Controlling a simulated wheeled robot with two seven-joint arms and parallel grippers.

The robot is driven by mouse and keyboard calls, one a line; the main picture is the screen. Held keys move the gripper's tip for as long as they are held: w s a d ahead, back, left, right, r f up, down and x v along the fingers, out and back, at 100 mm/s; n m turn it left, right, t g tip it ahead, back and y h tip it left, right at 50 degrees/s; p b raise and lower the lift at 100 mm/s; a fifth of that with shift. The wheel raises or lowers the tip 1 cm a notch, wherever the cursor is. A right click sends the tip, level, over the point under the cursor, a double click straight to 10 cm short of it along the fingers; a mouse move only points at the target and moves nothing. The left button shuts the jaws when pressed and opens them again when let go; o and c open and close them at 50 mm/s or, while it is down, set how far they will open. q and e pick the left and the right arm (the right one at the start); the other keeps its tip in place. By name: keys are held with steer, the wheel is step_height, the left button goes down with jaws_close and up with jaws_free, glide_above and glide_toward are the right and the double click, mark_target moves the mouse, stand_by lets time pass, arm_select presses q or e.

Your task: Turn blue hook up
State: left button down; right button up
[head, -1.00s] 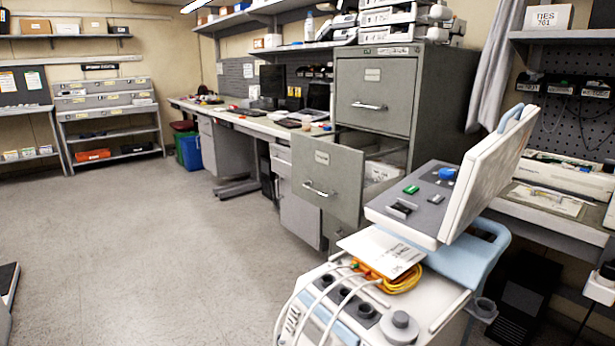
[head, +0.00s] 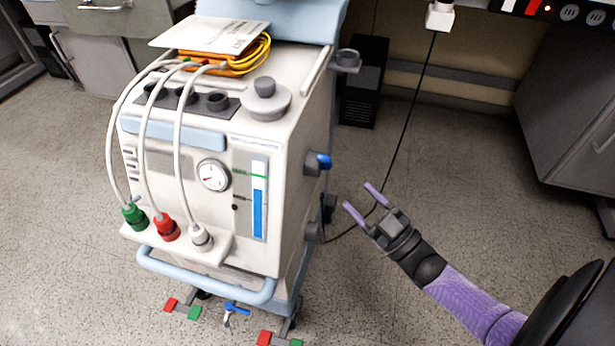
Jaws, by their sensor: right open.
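A white medical cart (head: 180,170) stands left of centre. A blue hook-like piece (head: 323,160) on a dark mount sticks out from the upper part of its right side. Another blue lever (head: 237,307) sits low at the cart's base, between the pedals; I cannot tell for sure which one the task means. My right gripper (head: 357,196), with purple fingers, is open and empty. It is to the right of the cart and a little below the upper blue piece in the picture, apart from it. My left gripper is not in view.
Three white hoses run to green, red and white connectors (head: 201,238) on the cart's front. Red and green pedals (head: 280,340) stick out at the floor. A black cable (head: 405,130) hangs behind my gripper. The floor to the right is clear.

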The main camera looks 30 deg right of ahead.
mark_target(330, 163)
steer(key=x, duration=0.3)
steer(key=b+x, duration=0.1)
steer(key=x, duration=0.2)
steer(key=r+b+x, duration=0.1)
steer(key=x, duration=0.2)
steer(key=shift+w, duration=0.15)
steer(key=shift+w+a+r, duration=0.1)
steer(key=shift+w+r, duration=0.1)
steer(key=shift+w, duration=0.05)
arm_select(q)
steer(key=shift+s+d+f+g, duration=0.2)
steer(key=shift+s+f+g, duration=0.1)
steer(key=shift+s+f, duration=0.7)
arm_select(e)
steer(key=shift+c, duration=0.3)
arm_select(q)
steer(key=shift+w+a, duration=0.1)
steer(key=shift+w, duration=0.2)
arm_select(e)
jaws_close()
